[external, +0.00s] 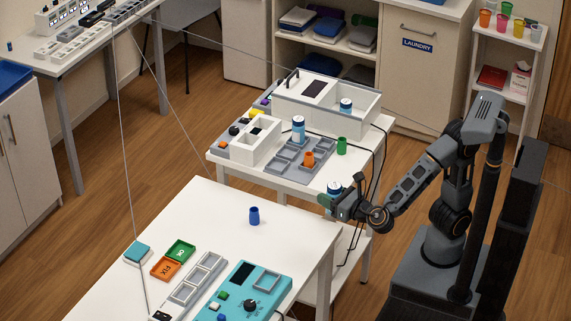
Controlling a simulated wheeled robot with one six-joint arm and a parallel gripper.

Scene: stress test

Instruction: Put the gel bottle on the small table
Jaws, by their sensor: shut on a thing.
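I cannot tell which is the small table.
A green cup (342,146) and an orange piece (309,159) are on the back table. A dark blue cup (254,215), a teal box (252,290) and green and orange trays (180,251) are on the front table. Its back right area is bare. Cables hang beside the back table.

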